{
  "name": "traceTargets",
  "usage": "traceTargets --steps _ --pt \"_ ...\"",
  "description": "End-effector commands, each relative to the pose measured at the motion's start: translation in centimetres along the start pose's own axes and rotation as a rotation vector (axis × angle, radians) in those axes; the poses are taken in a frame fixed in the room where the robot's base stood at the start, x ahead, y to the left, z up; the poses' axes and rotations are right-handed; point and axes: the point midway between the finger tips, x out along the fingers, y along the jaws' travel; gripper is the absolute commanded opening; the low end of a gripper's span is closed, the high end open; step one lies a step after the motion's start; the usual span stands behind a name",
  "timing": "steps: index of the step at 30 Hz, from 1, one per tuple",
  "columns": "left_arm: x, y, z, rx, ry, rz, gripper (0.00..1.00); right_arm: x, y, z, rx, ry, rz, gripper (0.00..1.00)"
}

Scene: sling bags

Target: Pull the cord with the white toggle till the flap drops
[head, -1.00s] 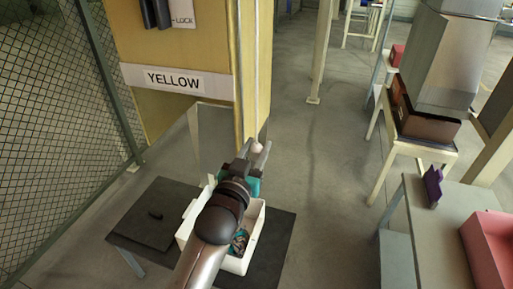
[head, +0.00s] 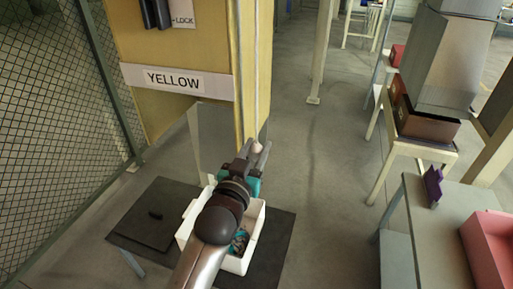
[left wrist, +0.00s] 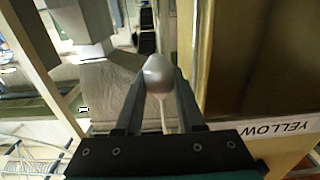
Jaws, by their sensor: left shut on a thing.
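The white toggle (head: 257,148) is a small pale knob at the lower end of a thin cord (head: 256,60) that hangs along the right edge of the yellow cabinet. My left gripper (head: 256,153) is shut on the toggle. In the left wrist view the toggle (left wrist: 158,72) sits between the two dark fingers, and the cord (left wrist: 165,115) runs from it between them. I cannot make out clearly which part is the flap. My right gripper is not in view.
The yellow cabinet (head: 180,50) bears a YELLOW sign (head: 178,80). A mesh fence (head: 50,130) is at left. A grey table (head: 440,230) with a pink bin (head: 490,250) is at right.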

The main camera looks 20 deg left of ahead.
Motion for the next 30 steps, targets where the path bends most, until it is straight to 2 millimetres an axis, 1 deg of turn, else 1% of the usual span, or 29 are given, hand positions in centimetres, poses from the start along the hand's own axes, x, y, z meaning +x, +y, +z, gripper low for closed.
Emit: traceTargets --steps 6,8,11,15,18,21,29,30 --pt "0.0 0.0 0.1 0.000 -0.001 0.000 0.00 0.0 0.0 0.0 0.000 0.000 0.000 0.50" --pt "0.0 0.0 0.4 0.000 -0.002 0.000 0.00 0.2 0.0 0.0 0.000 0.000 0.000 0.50" --pt "0.0 0.0 2.1 -0.001 -0.004 0.000 0.00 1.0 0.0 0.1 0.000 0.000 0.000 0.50" --pt "0.0 0.0 4.9 -0.002 -0.005 0.000 0.00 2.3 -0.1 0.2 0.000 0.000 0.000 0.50" --pt "0.0 0.0 6.1 -0.002 -0.004 0.000 0.00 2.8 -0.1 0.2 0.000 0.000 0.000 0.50" --pt "0.0 0.0 6.5 -0.001 -0.002 0.000 0.00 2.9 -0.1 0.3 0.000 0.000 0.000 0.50" --pt "0.0 0.0 6.4 0.000 -0.003 0.000 0.00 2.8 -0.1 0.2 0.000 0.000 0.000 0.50" --pt "0.0 0.0 6.4 0.000 -0.003 0.000 0.40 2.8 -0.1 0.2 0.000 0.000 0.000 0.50"
